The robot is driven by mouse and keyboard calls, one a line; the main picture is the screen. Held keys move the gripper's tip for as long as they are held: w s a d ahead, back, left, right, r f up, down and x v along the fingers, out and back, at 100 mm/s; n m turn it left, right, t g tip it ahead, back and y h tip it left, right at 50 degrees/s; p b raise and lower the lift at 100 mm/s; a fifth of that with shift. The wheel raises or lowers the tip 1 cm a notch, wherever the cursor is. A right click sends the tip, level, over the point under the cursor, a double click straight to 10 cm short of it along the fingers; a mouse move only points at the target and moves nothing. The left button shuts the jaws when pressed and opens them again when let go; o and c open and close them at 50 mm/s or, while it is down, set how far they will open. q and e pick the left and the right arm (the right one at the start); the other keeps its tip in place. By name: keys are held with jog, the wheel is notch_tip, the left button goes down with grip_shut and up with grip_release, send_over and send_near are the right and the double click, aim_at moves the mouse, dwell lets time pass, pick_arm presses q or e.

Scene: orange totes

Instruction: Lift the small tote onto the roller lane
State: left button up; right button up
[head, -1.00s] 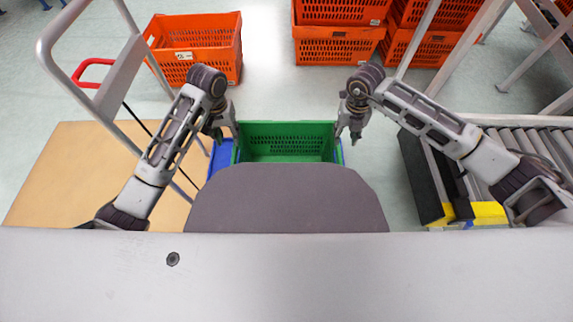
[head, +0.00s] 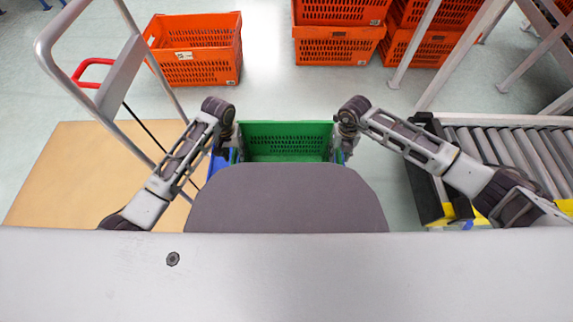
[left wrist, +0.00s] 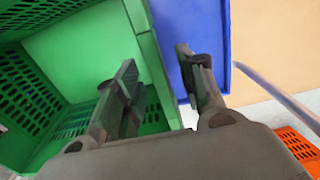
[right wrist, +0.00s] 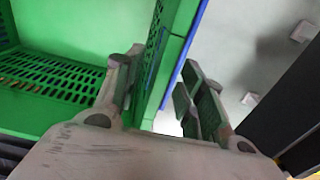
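The small green tote (head: 288,142) stands in front of me, its near part hidden behind my own body in the head view. My left gripper (head: 232,145) is at its left side wall. In the left wrist view its fingers (left wrist: 158,60) are apart, one inside the green tote (left wrist: 85,50) and one outside the wall. My right gripper (head: 345,145) is at the right side wall. In the right wrist view its fingers (right wrist: 160,62) are apart on either side of the green wall (right wrist: 157,60). Whether any finger touches the wall is unclear.
A blue surface (left wrist: 185,30) lies outside the tote's left wall. The roller lane (head: 510,150) is at the right, with a black and yellow end (head: 430,185). Orange totes (head: 200,50) stand beyond. A hand truck (head: 110,80) stands at left by a tan board (head: 70,165).

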pick_arm(q)
jog(key=shift+f, duration=0.2)
pick_arm(e)
jog(key=shift+f, duration=0.2)
pick_arm(q)
jog(key=shift+c, duration=0.4)
pick_arm(e)
jog(key=shift+c, duration=0.4)
pick_arm(q)
grip_shut()
pick_arm(e)
grip_shut()
